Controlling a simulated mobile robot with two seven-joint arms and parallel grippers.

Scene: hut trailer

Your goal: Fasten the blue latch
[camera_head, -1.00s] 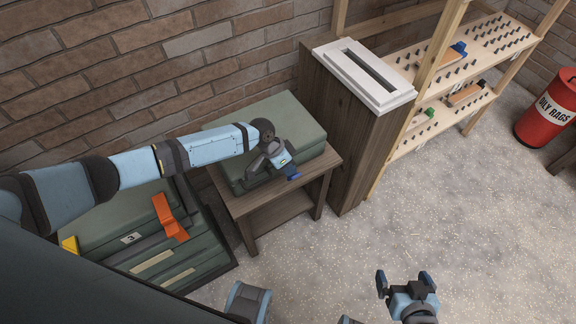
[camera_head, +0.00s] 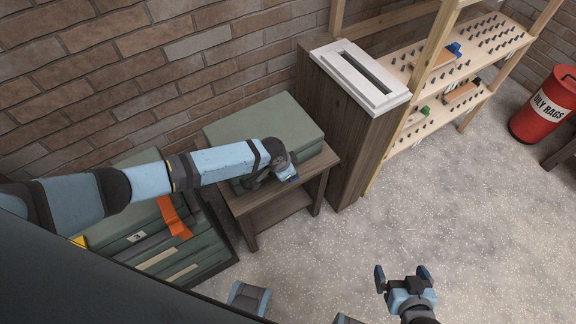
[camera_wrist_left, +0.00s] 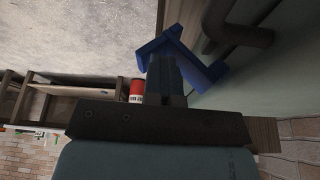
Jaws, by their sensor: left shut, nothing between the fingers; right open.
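A green case (camera_head: 262,122) lies on a small wooden table against the brick wall. In the left wrist view the blue latch (camera_wrist_left: 208,70) shows as an angled bright blue piece on the case's green side, beside a dark handle (camera_wrist_left: 238,34). My left gripper (camera_head: 290,177) is at the front of the case, its fingers hard to make out there. In the left wrist view its shut fingers (camera_wrist_left: 165,74) are right at the latch and overlap part of it; I cannot tell whether they touch. My right gripper (camera_head: 402,275) is open and empty above the floor.
The small table (camera_head: 270,215) stands next to a tall wooden cabinet with a white slotted top (camera_head: 360,78). Pegboard shelves (camera_head: 480,50) and a red oily-rags bin (camera_head: 545,105) are at right. A large green case with an orange latch (camera_head: 174,217) is at lower left. The floor between is clear.

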